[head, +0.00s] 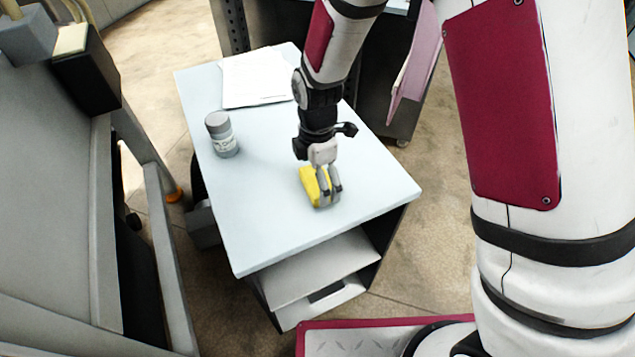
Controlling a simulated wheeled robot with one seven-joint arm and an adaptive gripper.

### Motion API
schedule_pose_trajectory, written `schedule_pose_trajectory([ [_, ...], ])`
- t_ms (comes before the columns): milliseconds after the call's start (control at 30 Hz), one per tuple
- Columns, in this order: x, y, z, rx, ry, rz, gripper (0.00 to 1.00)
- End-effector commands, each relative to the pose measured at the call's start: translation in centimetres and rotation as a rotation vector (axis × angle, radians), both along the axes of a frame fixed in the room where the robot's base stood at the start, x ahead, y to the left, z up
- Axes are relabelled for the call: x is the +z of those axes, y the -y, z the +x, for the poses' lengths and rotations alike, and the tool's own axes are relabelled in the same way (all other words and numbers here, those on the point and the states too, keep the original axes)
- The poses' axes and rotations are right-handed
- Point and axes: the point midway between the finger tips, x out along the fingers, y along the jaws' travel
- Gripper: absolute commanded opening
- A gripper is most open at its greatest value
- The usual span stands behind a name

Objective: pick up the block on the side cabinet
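A yellow block (308,187) is on the pale top of the side cabinet (275,225), right of its middle. My gripper (329,195) points down at the block, with its grey fingers low over the block's right part. The fingers hide part of the block. I cannot tell whether they are shut on it or only around or beside it. The block looks to be at the level of the cabinet top, but contact with the top is not clear.
A grey jar (221,135) stands on the left of the cabinet top. White paper sheets (255,80) lie at the back. A grey machine (45,190) stands to the left. The front of the cabinet top is clear.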

Motion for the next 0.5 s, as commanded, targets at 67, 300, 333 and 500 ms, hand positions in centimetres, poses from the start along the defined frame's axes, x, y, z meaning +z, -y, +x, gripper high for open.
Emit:
schedule_pose_trajectory([
  [67,-0.82,0.08,0.01,-0.001,-0.001,-0.002,1.00],
  [300,-1.35,0.07,0.12,-0.001,0.002,0.000,1.00],
  [333,-1.34,0.07,0.12,-0.001,0.002,0.000,1.00],
  [500,-1.33,0.06,0.12,-0.001,0.001,-0.001,0.73],
])
